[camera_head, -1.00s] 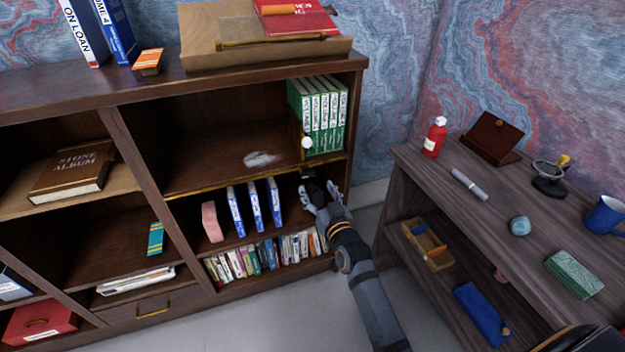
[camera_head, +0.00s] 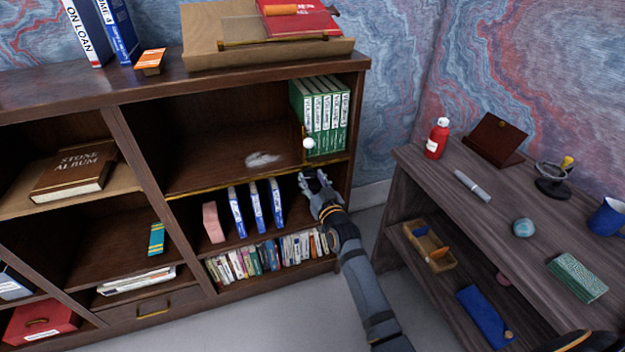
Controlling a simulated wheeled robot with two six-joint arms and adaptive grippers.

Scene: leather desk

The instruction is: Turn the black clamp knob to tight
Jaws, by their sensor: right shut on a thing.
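My right gripper (camera_head: 313,178) is at the right end of the bookcase, just under the brass-edged shelf that holds the green volumes. Its fingers are shut on the black clamp knob, which is small, dark and mostly hidden between the fingertips. I cannot read which way the knob is turned. A white ball (camera_head: 309,144) on a thin brass upright stands just above, beside the green volumes (camera_head: 322,118). My left gripper is not in view.
Blue-and-white books (camera_head: 255,207) and a pink block (camera_head: 213,222) stand left of my gripper, with a row of small books (camera_head: 268,254) below. A side table (camera_head: 480,215) with a red bottle (camera_head: 437,139) is at right. The floor between is clear.

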